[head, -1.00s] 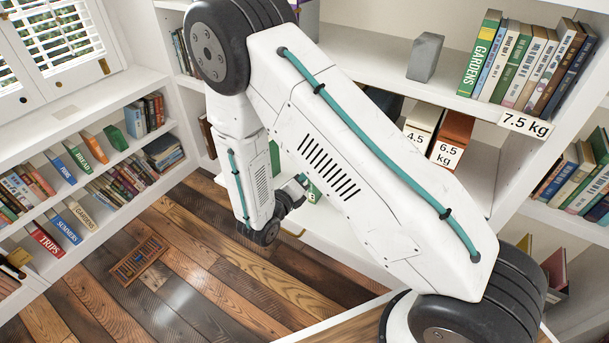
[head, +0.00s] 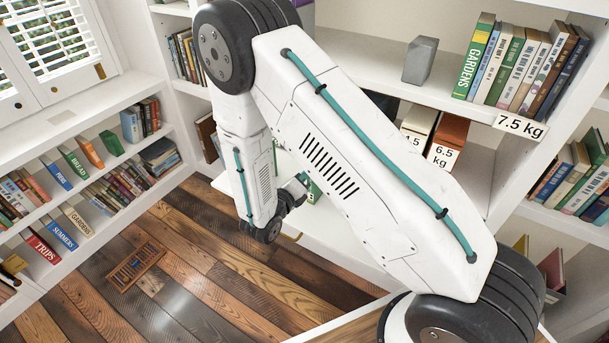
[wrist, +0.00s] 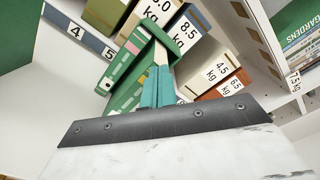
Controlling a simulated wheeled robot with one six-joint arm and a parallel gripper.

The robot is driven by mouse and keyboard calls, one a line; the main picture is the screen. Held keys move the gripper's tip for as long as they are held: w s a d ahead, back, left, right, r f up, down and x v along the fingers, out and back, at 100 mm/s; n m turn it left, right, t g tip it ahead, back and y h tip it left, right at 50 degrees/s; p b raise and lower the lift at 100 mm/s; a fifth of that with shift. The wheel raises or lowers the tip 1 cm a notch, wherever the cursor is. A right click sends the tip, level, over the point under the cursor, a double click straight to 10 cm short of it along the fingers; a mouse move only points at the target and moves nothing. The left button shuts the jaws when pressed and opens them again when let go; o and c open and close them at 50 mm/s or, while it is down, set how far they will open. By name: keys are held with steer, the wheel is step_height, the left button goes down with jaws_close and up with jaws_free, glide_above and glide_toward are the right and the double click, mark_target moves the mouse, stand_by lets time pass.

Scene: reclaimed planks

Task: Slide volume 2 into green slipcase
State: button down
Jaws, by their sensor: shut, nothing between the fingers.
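In the wrist view, my gripper (wrist: 157,88) shows as two teal fingers close together, shut with nothing between them. Just beyond the fingertips is a green case-like object (wrist: 122,98), tilted in the picture, with pale and pink strips along it; it looks like the green slipcase with volumes. I cannot tell whether the fingers touch it. I cannot make out volume 2 or any number on a spine. In the head view, my arm hides most of the gripper, and a bit of green (head: 313,192) shows beside its end.
Labelled weight boxes stand close behind: 8.5 kg (wrist: 186,30), 4.5 kg (wrist: 215,68) and 6.5 kg (wrist: 236,84). A blue strip numbered 4 and 5 (wrist: 85,34) runs at upper left. A grey block (head: 421,60) and books (head: 525,65) occupy the shelf above.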

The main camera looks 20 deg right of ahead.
steer(key=shift+x, duration=3.05)
steer(key=v, duration=1)
steer(key=shift+s+a, duration=0.2)
